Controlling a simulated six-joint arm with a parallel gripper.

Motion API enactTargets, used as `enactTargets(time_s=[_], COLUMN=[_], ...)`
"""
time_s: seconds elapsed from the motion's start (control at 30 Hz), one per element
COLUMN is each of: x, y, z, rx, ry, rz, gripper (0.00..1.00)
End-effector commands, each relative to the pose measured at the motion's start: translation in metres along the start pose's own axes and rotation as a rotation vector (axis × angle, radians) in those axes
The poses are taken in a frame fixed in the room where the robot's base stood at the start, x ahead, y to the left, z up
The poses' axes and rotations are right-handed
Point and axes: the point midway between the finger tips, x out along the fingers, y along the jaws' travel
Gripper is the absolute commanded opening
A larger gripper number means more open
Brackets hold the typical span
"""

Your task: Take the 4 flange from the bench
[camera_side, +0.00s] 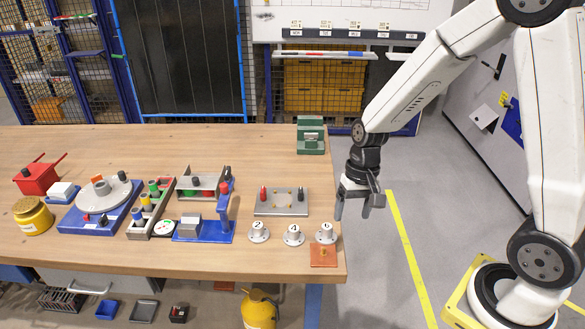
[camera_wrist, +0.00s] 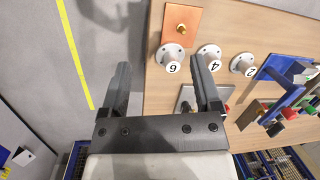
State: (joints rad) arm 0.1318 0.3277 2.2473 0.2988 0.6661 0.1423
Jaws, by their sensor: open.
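The 4 flange (camera_side: 293,236) is a pale grey round piece with a numbered top, on the bench near its front right edge. It is the middle one of three in a row and also shows in the wrist view (camera_wrist: 209,56). The 2 flange (camera_side: 258,232) is to its left. Another flange (camera_side: 325,233), its number looking like 6 in the wrist view (camera_wrist: 174,58), is to its right. My gripper (camera_side: 355,212) is open and empty, off the bench's right edge and right of the flanges. Its two fingers show in the wrist view (camera_wrist: 161,70), the right one near the flanges.
A copper-coloured plate (camera_side: 323,257) lies at the bench's front right corner. A grey plate with pegs (camera_side: 282,209) lies behind the flanges. A blue stand (camera_side: 208,232) is left of the 2 flange. A green block (camera_side: 311,140) stands at the back right.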

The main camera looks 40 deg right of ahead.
Motion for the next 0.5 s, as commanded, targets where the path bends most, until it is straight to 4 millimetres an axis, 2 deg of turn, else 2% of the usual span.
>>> enactTargets(time_s=[0.5], x=[0.038], y=[-0.018], z=[-0.066], rx=[0.567], ry=[-0.424], rz=[-0.239], gripper=[0.81])
